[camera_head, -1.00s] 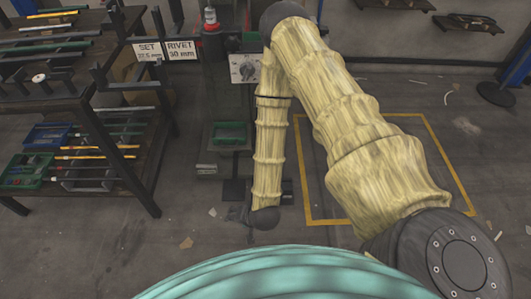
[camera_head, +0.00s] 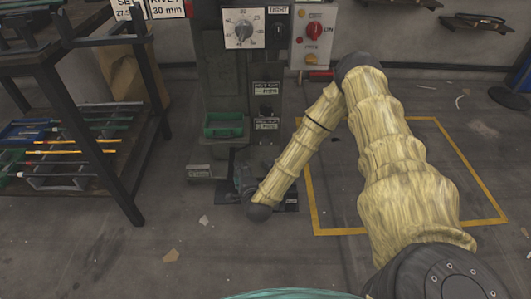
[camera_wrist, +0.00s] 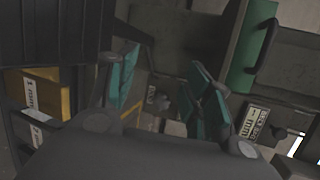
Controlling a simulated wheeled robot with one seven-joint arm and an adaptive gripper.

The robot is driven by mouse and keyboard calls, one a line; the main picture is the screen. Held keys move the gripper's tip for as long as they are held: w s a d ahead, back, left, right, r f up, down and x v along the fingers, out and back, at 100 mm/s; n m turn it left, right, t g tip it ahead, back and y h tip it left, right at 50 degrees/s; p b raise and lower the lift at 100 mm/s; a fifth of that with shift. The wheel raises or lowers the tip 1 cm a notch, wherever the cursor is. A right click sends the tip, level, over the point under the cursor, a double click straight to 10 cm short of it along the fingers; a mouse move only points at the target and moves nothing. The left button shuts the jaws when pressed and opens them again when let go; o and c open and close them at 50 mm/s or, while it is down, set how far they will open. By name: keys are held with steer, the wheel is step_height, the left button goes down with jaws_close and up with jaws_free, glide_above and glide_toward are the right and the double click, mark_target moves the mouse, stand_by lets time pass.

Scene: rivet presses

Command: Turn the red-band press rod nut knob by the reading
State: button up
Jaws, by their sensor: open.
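The press (camera_head: 220,75) stands at the upper middle of the head view, with a white dial plate (camera_head: 243,28) and a pointer knob on it. A small dark knob (camera_head: 266,109) sits between two small labels on its column; I cannot tell whether this is the rod nut knob. No red band shows on the press now. My gripper (camera_wrist: 162,88) is open and empty in the wrist view, its teal finger pads apart. A label reading "1 mm" (camera_wrist: 252,122) and a small dark knob (camera_wrist: 280,133) lie to its right, apart from the fingers.
A green bin (camera_head: 223,125) is fixed to the press and shows at the upper right of the wrist view (camera_wrist: 240,50). A control box (camera_head: 313,35) with a red knob is at right. A dark rack (camera_head: 135,150) stands at left. Floor inside the yellow outline (camera_head: 318,233) is partly bare.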

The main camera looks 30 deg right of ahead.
mark_target(266, 142)
steer(key=w+d+f+m+t+h+b, duration=0.1)
steer(key=w+d+f+m+h+b, duration=0.15)
steer(key=d+m+b, duration=0.35)
steer(key=w+d+f+m+h+b, duration=0.1)
steer(key=d+m+h+b, duration=0.2)
steer(key=d, duration=0.5)
steer(key=shift+n+h, duration=0.45)
steer(key=shift+n, duration=0.15)
steer(key=b+x, duration=0.5)
steer(key=x, duration=0.4)
steer(key=shift+w+a, duration=0.1)
steer(key=shift+a, duration=0.05)
steer(key=shift+b+x, duration=0.4)
steer(key=shift+x, duration=0.6)
steer(key=shift+r, duration=0.1)
steer(key=c, duration=0.7)
steer(key=shift+c, duration=0.2)
steer(key=shift+r+p, duration=0.1)
steer(key=shift+p, duration=0.2)
